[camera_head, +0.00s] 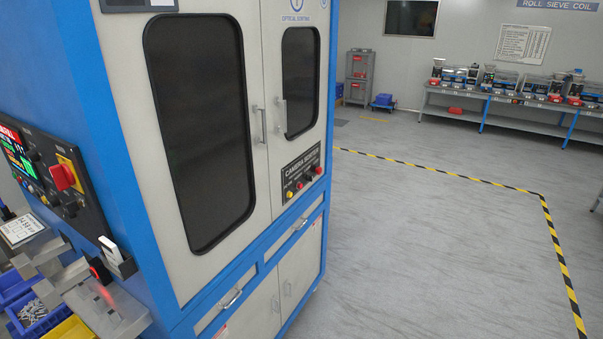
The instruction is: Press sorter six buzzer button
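A large blue and white sorter (122,110) fills the left half of the head view. A black control panel (92,207) on its left face carries a screen (17,157), a red knob on a yellow plate (66,174) and several small dark knobs and buttons. A second black panel labelled "CAMERA SORTER" (301,171) on the front has small yellow and red buttons. The button labels and the sorter's number are too small to read, so I cannot tell which button is the buzzer. Neither of my grippers is in view.
Grey metal chutes (105,308) stick out at the lower left, above blue bins (12,287) and a yellow bin (70,331). Door handles protrude from the sorter's front. Open grey floor (430,245) with yellow-black tape lies right. Benches with machines (510,105) stand at the back.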

